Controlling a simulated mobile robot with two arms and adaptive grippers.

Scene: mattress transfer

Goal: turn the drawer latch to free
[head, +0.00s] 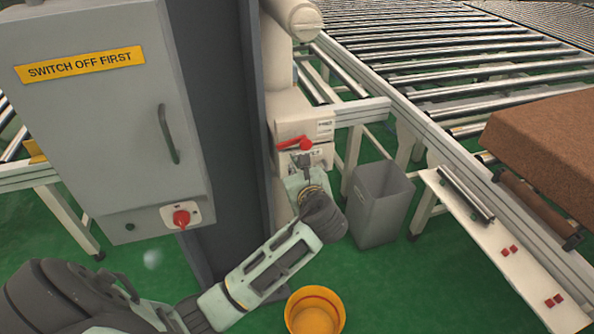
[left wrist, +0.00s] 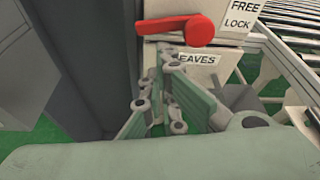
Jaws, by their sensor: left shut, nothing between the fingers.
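The red drawer latch (head: 293,143) sits on the front of a cream unit under the roller conveyor. Its lever points left from a round hub, nearly level; it also shows at the top of the left wrist view (left wrist: 185,29). A label reading FREE and LOCK (left wrist: 243,15) is to its right. My left gripper (head: 304,164) is shut and empty just below the latch, in front of a partly hidden label ending in EAVES (left wrist: 198,59). I cannot tell whether the fingertips touch the lever. My right gripper is not in view.
A grey cabinet (head: 90,115) marked SWITCH OFF FIRST, with a red rotary switch (head: 181,218), stands at left beside a dark post (head: 213,120). A grey bin (head: 378,205) and a yellow bucket (head: 315,311) stand on the green floor. A brown block (head: 545,140) lies at right.

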